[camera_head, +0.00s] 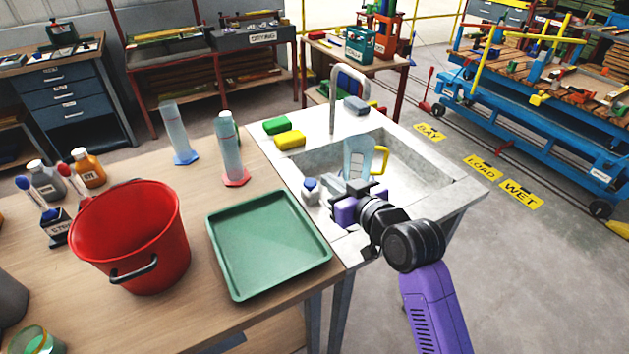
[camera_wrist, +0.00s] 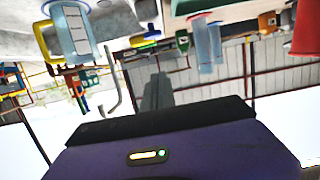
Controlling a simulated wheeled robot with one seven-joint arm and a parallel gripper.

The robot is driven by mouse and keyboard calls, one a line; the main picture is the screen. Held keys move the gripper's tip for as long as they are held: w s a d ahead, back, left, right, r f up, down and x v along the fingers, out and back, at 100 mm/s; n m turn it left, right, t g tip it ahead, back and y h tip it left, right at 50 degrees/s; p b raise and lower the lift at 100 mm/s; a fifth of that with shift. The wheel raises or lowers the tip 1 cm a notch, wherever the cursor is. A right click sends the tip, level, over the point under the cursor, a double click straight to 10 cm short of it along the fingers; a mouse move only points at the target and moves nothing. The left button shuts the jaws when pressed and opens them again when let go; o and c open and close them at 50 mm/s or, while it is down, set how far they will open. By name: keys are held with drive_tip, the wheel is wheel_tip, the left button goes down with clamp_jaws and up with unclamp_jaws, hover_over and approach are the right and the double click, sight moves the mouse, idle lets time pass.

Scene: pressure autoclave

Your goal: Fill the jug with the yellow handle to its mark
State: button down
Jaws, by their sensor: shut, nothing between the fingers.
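The clear jug (camera_head: 357,157) with the yellow handle (camera_head: 381,160) stands in the sink basin (camera_head: 415,172) under the grey tap spout (camera_head: 334,100). Its scale marks show, but I cannot tell any water level. It also shows in the wrist view (camera_wrist: 76,35), where the picture is upside down. A white knob with a blue top (camera_head: 311,188) sits on the sink's near-left rim. My gripper (camera_head: 349,186) is shut and empty, over the near side of the sink, right of the knob and nearer than the jug. Its fingers also show in the wrist view (camera_wrist: 157,92).
A green tray (camera_head: 268,243) and a red bucket (camera_head: 130,235) stand on the wooden bench at left, with two measuring cylinders (camera_head: 230,150) behind.

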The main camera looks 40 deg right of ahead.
drive_tip(key=p, duration=0.1)
hover_over(310, 183)
drive_tip(key=s, duration=0.2)
drive_tip(key=f, duration=0.2)
drive_tip(key=shift+a+f, duration=0.15)
drive_tip(key=shift+f, duration=0.85)
drive_tip(key=shift+a+f, duration=0.1)
drive_tip(key=shift+f, duration=0.9)
